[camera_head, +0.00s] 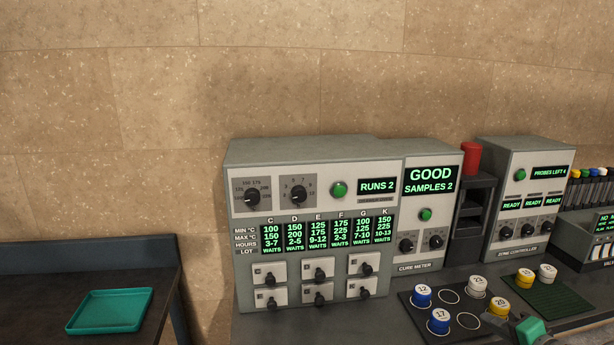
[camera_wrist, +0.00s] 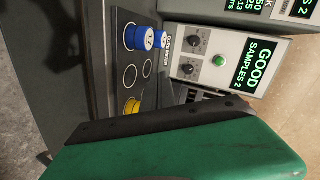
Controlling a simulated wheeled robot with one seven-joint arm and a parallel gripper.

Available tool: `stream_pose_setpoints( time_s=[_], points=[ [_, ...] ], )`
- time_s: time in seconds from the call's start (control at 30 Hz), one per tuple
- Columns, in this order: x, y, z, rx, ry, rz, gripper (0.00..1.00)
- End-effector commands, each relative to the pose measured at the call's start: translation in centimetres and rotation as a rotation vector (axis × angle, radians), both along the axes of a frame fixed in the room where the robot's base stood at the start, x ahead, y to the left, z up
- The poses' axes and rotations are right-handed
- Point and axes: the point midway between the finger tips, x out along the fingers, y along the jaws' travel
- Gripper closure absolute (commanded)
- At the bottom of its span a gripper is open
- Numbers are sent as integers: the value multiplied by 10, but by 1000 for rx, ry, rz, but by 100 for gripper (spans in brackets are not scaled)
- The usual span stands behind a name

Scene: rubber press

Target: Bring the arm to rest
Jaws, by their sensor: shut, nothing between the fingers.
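My gripper (camera_head: 531,331) shows only in part at the bottom edge of the head view, as a green end with a grey part beside it. In the wrist view its green body (camera_wrist: 185,140) with a dark edge fills the lower part of the picture. It is shut with nothing held. It is above the front of the bench, close to the dark tray (camera_head: 432,314) of numbered samples. The rest of my arm is out of view.
The cure meter (camera_head: 429,211) reads GOOD, SAMPLES 2. A teal tray (camera_head: 110,310) lies on the left table.

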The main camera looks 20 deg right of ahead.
Motion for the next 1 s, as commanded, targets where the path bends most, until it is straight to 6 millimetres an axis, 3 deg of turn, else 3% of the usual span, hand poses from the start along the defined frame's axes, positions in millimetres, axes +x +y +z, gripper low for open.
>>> stream_pose_setpoints(
  time_s=[0.17,0.3,0.43,0.53,0.67,0.77,0.87,1.0],
  points=[
    [-29,9,-65,-8,208,28,100],
    [-64,25,-114,10,398,62,100],
    [-109,45,-148,38,590,95,100],
    [-142,73,-162,63,753,148,100],
    [-169,120,-160,61,971,250,100],
    [-175,151,-148,24,1093,311,100],
    [-169,177,-131,-57,1172,358,100],
    [-137,216,-102,-279,1183,455,100]
  ],
)
